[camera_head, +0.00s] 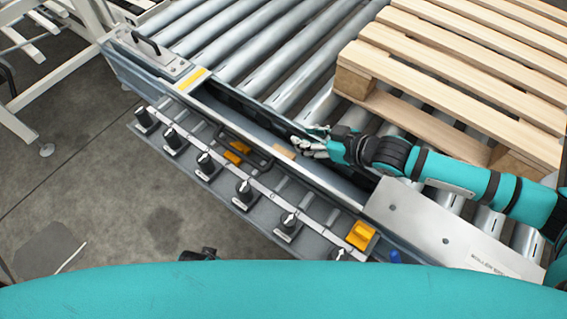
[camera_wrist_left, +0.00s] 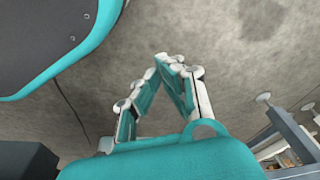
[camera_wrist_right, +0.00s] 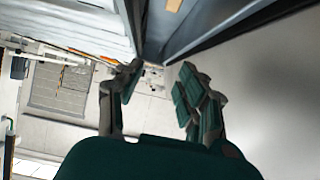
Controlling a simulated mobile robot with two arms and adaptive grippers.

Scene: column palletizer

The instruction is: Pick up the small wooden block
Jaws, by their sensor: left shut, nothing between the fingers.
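The small wooden block (camera_head: 284,151) is light brown and lies in the long grey channel along the conveyor's side. In the right wrist view, a tan piece (camera_wrist_right: 173,5) at the top edge, cut off by the frame, looks like the same block. My right gripper (camera_head: 312,144) is just to the right of the block in the head view, apart from it as far as I can tell. Its fingers stand apart and empty in the right wrist view (camera_wrist_right: 161,72). My left gripper (camera_wrist_left: 172,63) is shut and empty over the concrete floor, away from the block.
A wooden pallet (camera_head: 440,65) rests on the steel rollers (camera_head: 240,45) at the right. A rail with several black knobs (camera_head: 243,188) runs along the conveyor's front. Orange parts (camera_head: 236,152) and a black handle lie left of the block. A metal plate (camera_head: 420,215) covers the lower right.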

